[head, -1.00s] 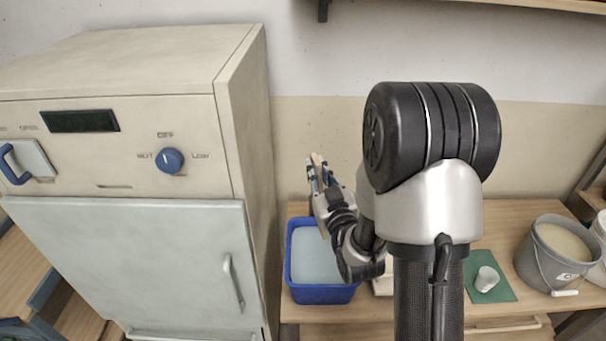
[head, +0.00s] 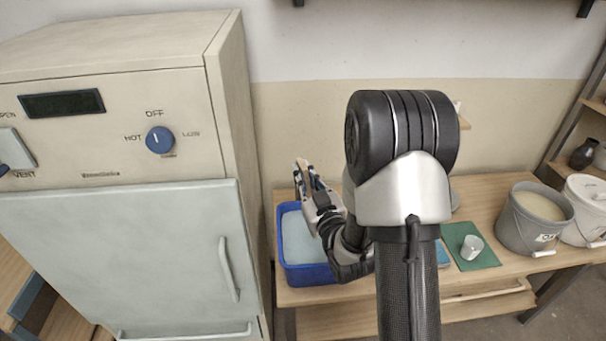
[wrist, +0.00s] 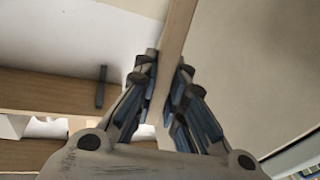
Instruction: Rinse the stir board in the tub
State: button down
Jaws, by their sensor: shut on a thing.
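The stir board (wrist: 173,50) is a flat wooden strip. In the wrist view it stands between the fingers of my gripper (wrist: 167,95), which is shut on it. In the head view my gripper (head: 305,180) is above the back of the blue tub (head: 312,273), pointing up and away from the water. Only a short tan piece of the board (head: 301,164) shows there. The tub stands on the wooden bench beside the cream cabinet and holds pale liquid (head: 298,238). My arm hides its right part. The board is above the liquid, not in it.
The cream cabinet (head: 228,120) rises close on the left. To the right on the bench are a green mat (head: 480,258) with a white cup (head: 472,247), a grey bucket (head: 519,232) of pale glaze and a white bucket (head: 584,228). A shelf (wrist: 40,92) shows in the wrist view.

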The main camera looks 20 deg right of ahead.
aim_at(309, 192)
jog(key=f, duration=0.1)
jog(key=f+b, duration=0.1)
jog(key=f, duration=0.1)
jog(key=f+b, duration=0.1)
jog(key=shift+w+d+f, duration=0.15)
jog(key=shift+w+d, duration=0.1)
jog(key=shift+d, duration=0.1)
jog(key=shift+w+d+f, duration=0.1)
jog(key=shift+d+f, duration=0.05)
jog(key=shift+f, duration=0.75)
jog(key=shift+w+d+f, duration=0.15)
jog(key=shift+f, duration=0.75)
jog(key=shift+w+d+f, duration=0.1)
jog(key=shift+d+f, duration=0.05)
jog(key=shift+f, duration=0.75)
